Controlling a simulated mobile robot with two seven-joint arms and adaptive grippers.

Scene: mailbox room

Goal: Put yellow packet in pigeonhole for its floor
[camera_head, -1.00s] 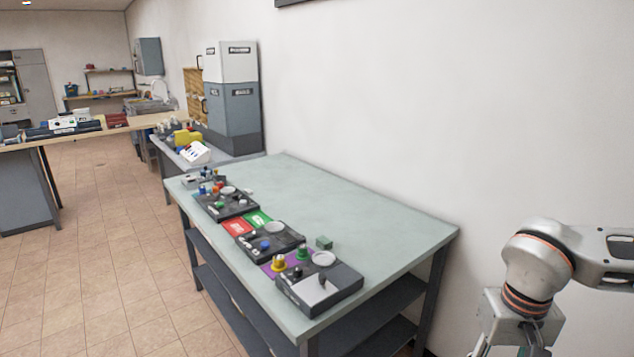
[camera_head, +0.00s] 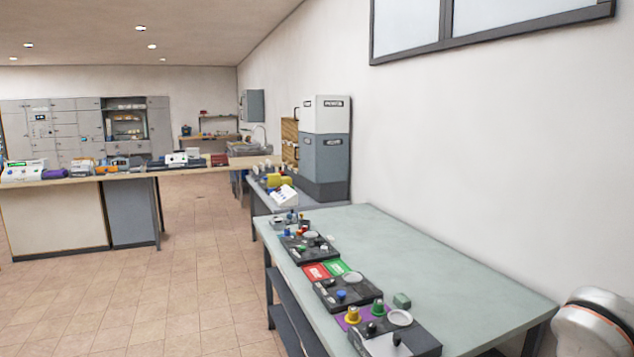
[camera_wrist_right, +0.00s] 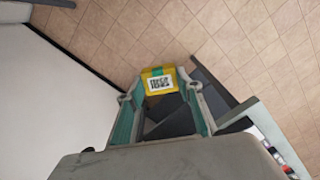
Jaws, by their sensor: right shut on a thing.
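The yellow packet (camera_wrist_right: 158,72) shows in the right wrist view, with a green strip and a white label with black print that is too small to read surely. My right gripper (camera_wrist_right: 160,92) is shut on it, with a finger at each side, and holds it above the tiled floor. In the head view the packet and both grippers are out of sight. No pigeonhole can be told for sure; a grey bank of lockers (camera_head: 60,128) with an open shelved bay (camera_head: 127,125) stands at the far wall.
A pale green table (camera_head: 440,255) with button boxes (camera_head: 345,292) stands close along the right wall. A grey and white cabinet (camera_head: 325,150) stands beyond it. A long wooden counter (camera_head: 75,182) with several items crosses the left. The tiled floor (camera_head: 190,270) between is clear.

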